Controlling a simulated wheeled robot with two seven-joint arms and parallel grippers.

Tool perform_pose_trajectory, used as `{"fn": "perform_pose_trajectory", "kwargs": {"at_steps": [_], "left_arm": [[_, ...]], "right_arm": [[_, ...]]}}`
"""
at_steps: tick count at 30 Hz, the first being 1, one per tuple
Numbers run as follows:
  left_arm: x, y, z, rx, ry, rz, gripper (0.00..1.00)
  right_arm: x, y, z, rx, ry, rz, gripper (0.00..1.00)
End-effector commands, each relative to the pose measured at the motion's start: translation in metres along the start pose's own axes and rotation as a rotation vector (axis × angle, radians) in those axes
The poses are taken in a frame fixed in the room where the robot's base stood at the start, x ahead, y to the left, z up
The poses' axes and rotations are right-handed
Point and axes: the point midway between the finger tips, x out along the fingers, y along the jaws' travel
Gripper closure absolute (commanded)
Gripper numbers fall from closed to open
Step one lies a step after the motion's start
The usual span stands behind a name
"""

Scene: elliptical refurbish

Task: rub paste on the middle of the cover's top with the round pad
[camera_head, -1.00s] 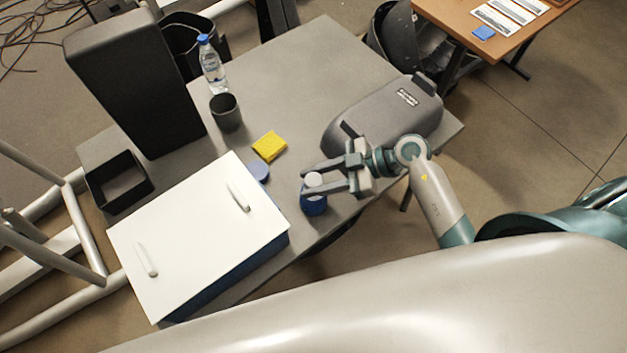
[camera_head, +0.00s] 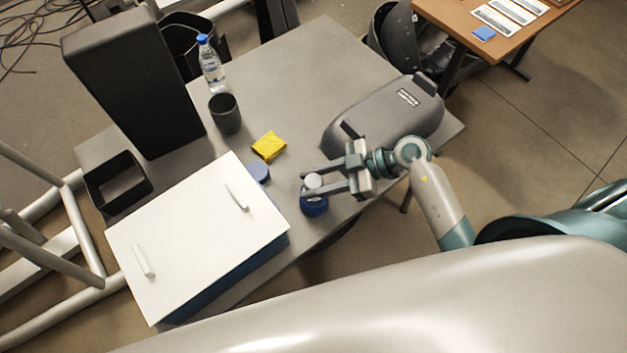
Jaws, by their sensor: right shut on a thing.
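My right gripper (camera_head: 313,181) is shut on the pale round knob of what looks like the round pad (camera_head: 313,180). Directly below it is a dark blue round tub (camera_head: 314,206) on the grey table; I cannot tell whether the pad touches it or how much is inside. A blue disc (camera_head: 259,172), like a lid, lies beside the white box. The grey cover (camera_head: 385,118), with a small label on it, lies behind and to the right of the gripper, apart from the fingers. My left gripper is out of view.
The white-topped box (camera_head: 195,235) with two pale handles fills the table's near left. A yellow sponge (camera_head: 268,146), dark cup (camera_head: 225,113), water bottle (camera_head: 212,65), tall black box (camera_head: 135,80) and open black tray (camera_head: 116,183) stand beyond. The table's far middle is clear.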

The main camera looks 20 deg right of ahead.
Motion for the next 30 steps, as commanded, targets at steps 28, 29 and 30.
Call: {"fn": "perform_pose_trajectory", "kwargs": {"at_steps": [28,29,30], "left_arm": [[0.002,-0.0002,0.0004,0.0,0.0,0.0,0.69],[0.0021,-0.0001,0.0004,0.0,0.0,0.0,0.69],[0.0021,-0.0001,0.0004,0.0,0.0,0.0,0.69]], "right_arm": [[0.0044,0.0,0.0079,0.0,0.0,0.0,0.87],[0.0045,0.0,0.0082,0.0,0.0,0.0,0.87],[0.0047,0.0,0.0085,0.0,0.0,0.0,0.87]]}}
